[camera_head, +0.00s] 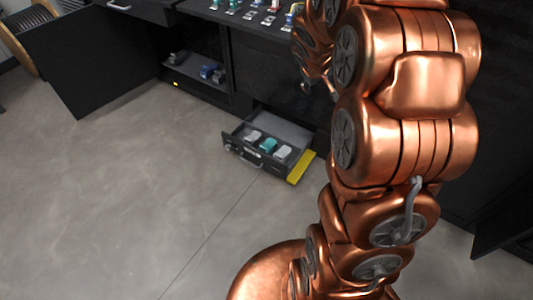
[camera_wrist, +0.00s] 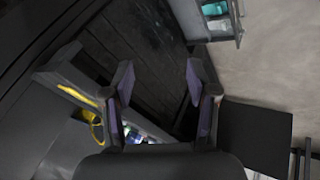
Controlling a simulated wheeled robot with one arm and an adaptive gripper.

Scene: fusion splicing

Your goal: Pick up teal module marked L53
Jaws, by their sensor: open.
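A teal module (camera_head: 268,146) lies in an open low drawer (camera_head: 232,145), between pale grey-white modules (camera_head: 253,136) and (camera_head: 282,152). Any L53 marking is too small to read. In the wrist view, a teal piece (camera_wrist: 214,8) and a pale piece (camera_wrist: 218,25) show in a tray-like drawer at the top edge, partly cut off. My gripper (camera_wrist: 158,72) is open and empty, with its two fingers apart over dark surfaces. It is well away from the teal piece. My copper arm fills the right of the head view, and the fingers cannot be made out there.
A bench top (camera_head: 240,14) holds several small coloured modules at the back. A lower shelf (camera_head: 185,70) holds blue and grey items. A yellow strip (camera_head: 301,167) runs beside the drawer. An open dark cabinet door (camera_head: 85,60) stands at left. The grey floor (camera_head: 130,200) in front is clear.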

